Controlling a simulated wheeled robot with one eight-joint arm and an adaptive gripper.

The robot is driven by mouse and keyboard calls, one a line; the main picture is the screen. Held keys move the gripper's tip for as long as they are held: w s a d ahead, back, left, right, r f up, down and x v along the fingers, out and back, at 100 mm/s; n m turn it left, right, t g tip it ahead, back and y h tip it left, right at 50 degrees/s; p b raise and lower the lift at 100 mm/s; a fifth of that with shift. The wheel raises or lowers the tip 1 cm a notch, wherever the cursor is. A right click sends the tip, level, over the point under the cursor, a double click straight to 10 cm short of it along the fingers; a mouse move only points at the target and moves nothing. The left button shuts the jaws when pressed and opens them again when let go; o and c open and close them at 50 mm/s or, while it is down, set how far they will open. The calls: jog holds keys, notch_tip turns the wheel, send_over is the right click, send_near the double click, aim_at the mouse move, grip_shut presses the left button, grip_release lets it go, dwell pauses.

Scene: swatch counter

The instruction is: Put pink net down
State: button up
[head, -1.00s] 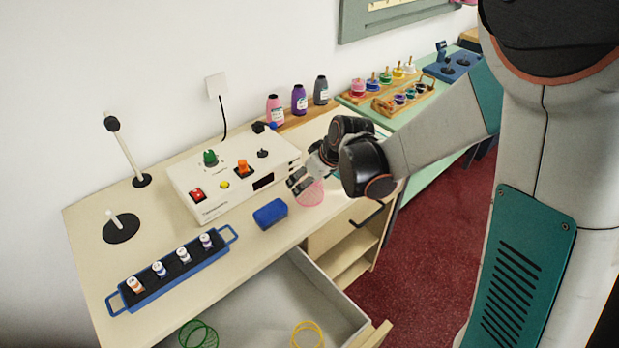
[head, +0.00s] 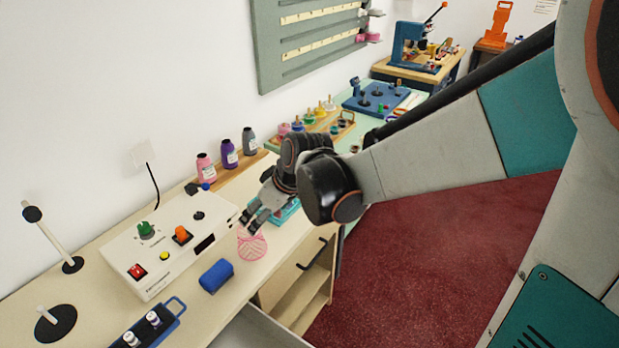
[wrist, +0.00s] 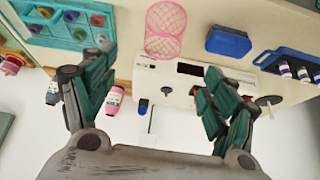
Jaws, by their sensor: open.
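The pink net (head: 251,246), an open mesh cylinder, stands on the cream counter (head: 268,268) near its front edge, right of a blue block (head: 216,276). My gripper (head: 258,214) is just above and behind the net in the head view, its fingers spread and empty. In the wrist view the net (wrist: 165,28) lies beyond the open fingertips (wrist: 160,62), with nothing between the fingers. The net looks apart from the fingers, though the gap is hard to judge in the head view.
A white control box (head: 165,243) with coloured knobs stands left of the net. Several bottles (head: 229,154) stand on a wooden strip behind. A teal tray (head: 287,211) is partly hidden behind my gripper. A blue rack (head: 150,329) is at the lower left.

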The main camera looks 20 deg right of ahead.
jog(key=s+d+r+m+t+h, duration=0.1)
jog(key=s+d+r+m, duration=0.2)
jog(key=s, duration=0.6)
jog(key=s+d+r+m+t+h, duration=0.1)
jog(key=s+d+r+m+h, duration=0.1)
jog(key=s+d+r, duration=0.3)
jog(key=s+m, duration=0.1)
jog(key=s, duration=0.3)
jog(key=shift+s+d, duration=0.15)
jog(key=shift+s, duration=0.1)
